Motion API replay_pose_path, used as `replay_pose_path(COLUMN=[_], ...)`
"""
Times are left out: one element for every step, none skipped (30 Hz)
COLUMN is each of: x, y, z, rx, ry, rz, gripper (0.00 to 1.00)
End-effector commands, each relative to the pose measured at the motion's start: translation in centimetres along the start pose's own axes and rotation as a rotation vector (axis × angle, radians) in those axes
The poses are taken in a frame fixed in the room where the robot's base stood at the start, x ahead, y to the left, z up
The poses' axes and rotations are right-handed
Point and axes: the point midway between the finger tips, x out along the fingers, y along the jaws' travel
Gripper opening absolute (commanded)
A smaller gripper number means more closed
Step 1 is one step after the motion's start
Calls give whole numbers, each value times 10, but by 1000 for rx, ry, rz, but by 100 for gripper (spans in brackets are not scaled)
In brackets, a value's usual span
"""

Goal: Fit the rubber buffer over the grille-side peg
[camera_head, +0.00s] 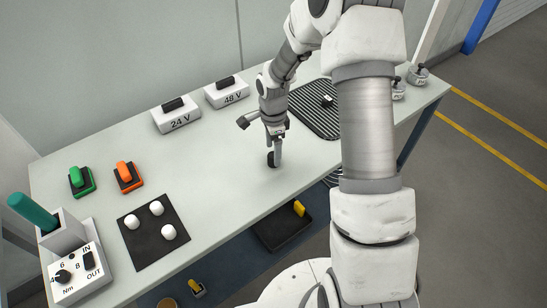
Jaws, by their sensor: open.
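My gripper (276,148) points down over the middle of the light grey table, its jaws open. A small dark rounded piece (271,159), possibly the rubber buffer, shows at the fingertips, close to the table top. I cannot tell whether it stands on a peg or touches the fingers. The black ribbed grille (303,105) lies behind and to the right of my gripper, partly hidden by my arm. A small dark block with a pale mark (327,100) sits on it. I cannot make out a peg beside the grille.
Boxes marked 24 V (176,117) and 48 V (227,93) stand at the back. Green (81,181) and orange (128,177) switches and a black mat (133,243) with three white knobs lie left. Grey weight-like pieces (418,77) stand far right. The table's front middle is clear.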

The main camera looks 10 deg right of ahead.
Motion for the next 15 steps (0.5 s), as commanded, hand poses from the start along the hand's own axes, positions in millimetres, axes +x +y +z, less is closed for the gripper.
replay_pose_path(x=[7, 12, 17, 20, 23, 26, 27, 28, 29, 29, 29, 29, 29, 29, 29], y=[0, 0, 0, 0, 0, 0, 0, 0, -1, -1, -1, -1, -1, -1, -1], z=[1, 1, 0, 0, 0, 0, 0, 0, 0, 0, 0, 0, 0, 0, 0], rx=[1, 1, 0, 1, 1, 1, 1, 1, 1, 1, 1, 1, 1, 1, 1], ry=[-2, -1, -1, -1, -1, -1, -1, 0, 0, 0, 0, 0, 0, 0, 0], rz=[2, 3, 3, 1, 1, 1, 1, 0, -1, -1, -1, -1, -1, -1, -1], gripper=[81, 81, 81, 81, 81, 81, 81, 81, 81, 81, 81, 81, 81, 81, 79])
